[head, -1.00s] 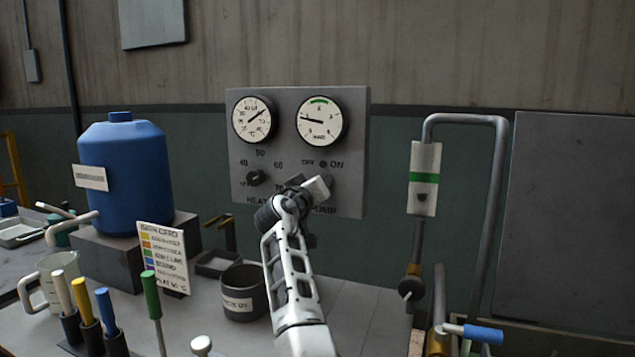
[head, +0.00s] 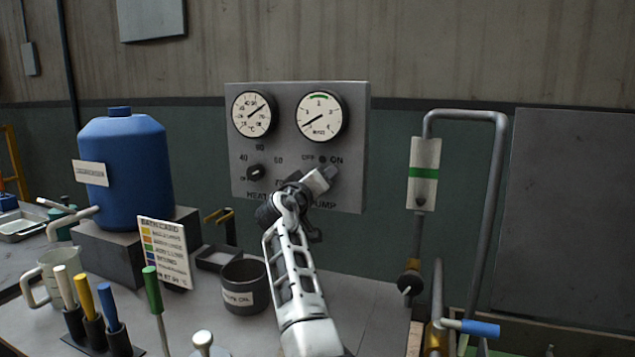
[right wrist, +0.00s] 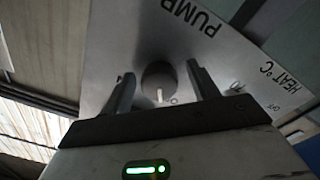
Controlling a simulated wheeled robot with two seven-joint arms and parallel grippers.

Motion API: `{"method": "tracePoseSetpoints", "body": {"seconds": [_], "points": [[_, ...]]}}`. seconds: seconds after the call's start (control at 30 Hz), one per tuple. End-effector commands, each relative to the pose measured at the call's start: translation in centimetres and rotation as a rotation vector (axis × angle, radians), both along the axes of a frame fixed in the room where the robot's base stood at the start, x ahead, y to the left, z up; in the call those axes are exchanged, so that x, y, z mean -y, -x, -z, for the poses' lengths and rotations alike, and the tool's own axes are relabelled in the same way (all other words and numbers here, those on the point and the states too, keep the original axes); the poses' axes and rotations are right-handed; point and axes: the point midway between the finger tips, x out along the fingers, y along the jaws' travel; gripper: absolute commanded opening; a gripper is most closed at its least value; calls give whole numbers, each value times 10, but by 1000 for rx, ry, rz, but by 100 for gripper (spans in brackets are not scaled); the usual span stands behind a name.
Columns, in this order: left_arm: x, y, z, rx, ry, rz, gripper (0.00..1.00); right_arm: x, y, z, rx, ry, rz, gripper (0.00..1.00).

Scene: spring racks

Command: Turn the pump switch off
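The pump switch is a round dark knob (right wrist: 157,76) with a white pointer mark, on the grey panel above the PUMP lettering. In the right wrist view its mark points down the picture, apparently toward the panel's OFF side. My right gripper (right wrist: 162,86) is open, one finger on each side of the knob, with visible gaps. My left gripper is not in view.
The heat knob (head: 256,172) is left of my gripper. A temperature gauge (head: 255,114) and pressure gauge (head: 320,116) are above. A blue tank (head: 124,175), dark pot (head: 246,287), card (head: 164,253) and flow tube (head: 423,173) stand around the arm.

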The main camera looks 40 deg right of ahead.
Motion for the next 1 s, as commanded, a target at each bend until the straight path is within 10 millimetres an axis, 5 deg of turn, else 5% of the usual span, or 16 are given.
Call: {"method": "tracePoseSetpoints", "body": {"seconds": [0.37,1.0], "points": [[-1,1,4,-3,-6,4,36,-12,5,1,5,-1,-2,59],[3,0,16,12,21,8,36,-131,65,5,2,-1,-3,59]]}}
